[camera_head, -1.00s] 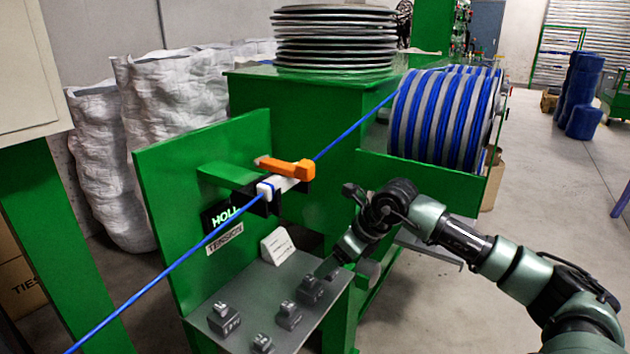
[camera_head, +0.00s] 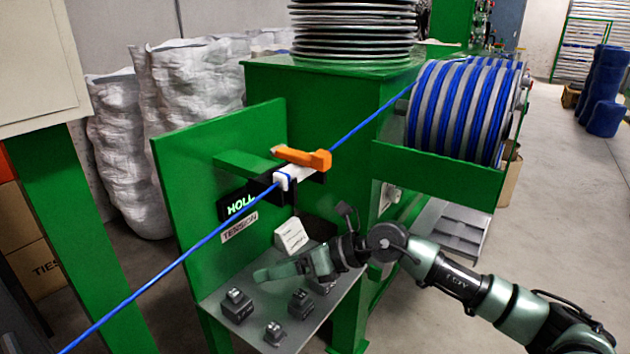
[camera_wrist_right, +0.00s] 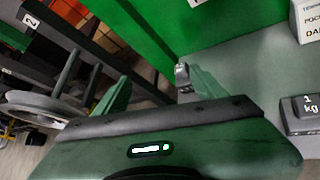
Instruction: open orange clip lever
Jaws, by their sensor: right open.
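The orange clip lever (camera_head: 302,157) lies across the top of the white clip block (camera_head: 294,176) on the green upright panel. The blue cable (camera_head: 200,243) runs through the clip, slanting from lower left up to the spool. My right gripper (camera_head: 262,274) is over the small grey shelf, below the clip and apart from the lever. In the right wrist view my right gripper (camera_wrist_right: 158,88) is open, with its two green fingers spread and nothing held between them. The lever is not in the wrist view. My left gripper is not in view.
Several small grey weights (camera_head: 237,305) and a white label block (camera_head: 291,235) sit on the grey shelf (camera_head: 320,325). A large blue cable spool (camera_head: 465,110) stands at the back right. Open floor lies to the right.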

